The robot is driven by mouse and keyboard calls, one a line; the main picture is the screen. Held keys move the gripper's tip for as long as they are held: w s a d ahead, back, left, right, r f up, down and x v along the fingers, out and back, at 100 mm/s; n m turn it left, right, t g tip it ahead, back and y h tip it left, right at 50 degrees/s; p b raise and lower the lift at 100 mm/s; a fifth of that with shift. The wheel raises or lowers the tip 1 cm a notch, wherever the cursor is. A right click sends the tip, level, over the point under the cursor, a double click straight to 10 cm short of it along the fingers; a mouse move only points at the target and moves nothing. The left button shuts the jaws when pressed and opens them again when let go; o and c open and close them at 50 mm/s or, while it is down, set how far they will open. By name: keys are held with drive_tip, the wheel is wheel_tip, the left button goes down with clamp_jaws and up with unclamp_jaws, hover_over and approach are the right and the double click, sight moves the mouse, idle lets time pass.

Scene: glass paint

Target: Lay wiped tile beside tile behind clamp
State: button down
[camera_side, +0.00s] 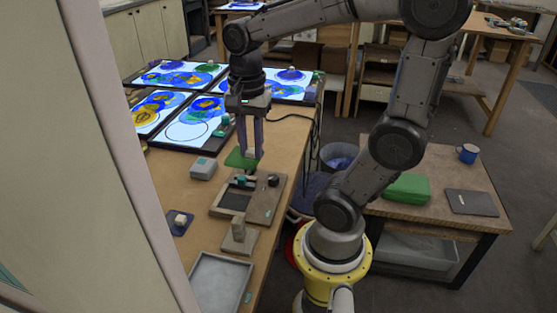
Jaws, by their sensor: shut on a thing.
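My gripper (251,153) points straight down over the bench, its fingers shut on a small pale knob. A green tile (236,160) shows just below and left of the fingertips. It looks joined to the knob, but whether it touches the bench is too small to tell. Nearer the camera is a wooden board (264,207) with a dark square recess and a small teal-and-dark fitting (244,182), perhaps the clamp.
Bright light panels (186,133) with blue, yellow and green circles fill the far bench. A grey box (203,168) stands left of the gripper. A pale block (238,231) on a small board and a grey tray (221,279) are nearer. A side table (436,217) is right.

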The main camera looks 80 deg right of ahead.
drive_tip(key=w+d+f, duration=0.2)
drive_tip(key=w+f, duration=0.1)
drive_tip(key=w, duration=0.8)
approach(200, 197)
drive_tip(key=shift+f, duration=2.45)
drive_tip(key=shift+f, duration=0.6)
drive_tip(key=c, duration=0.6)
unclamp_jaws()
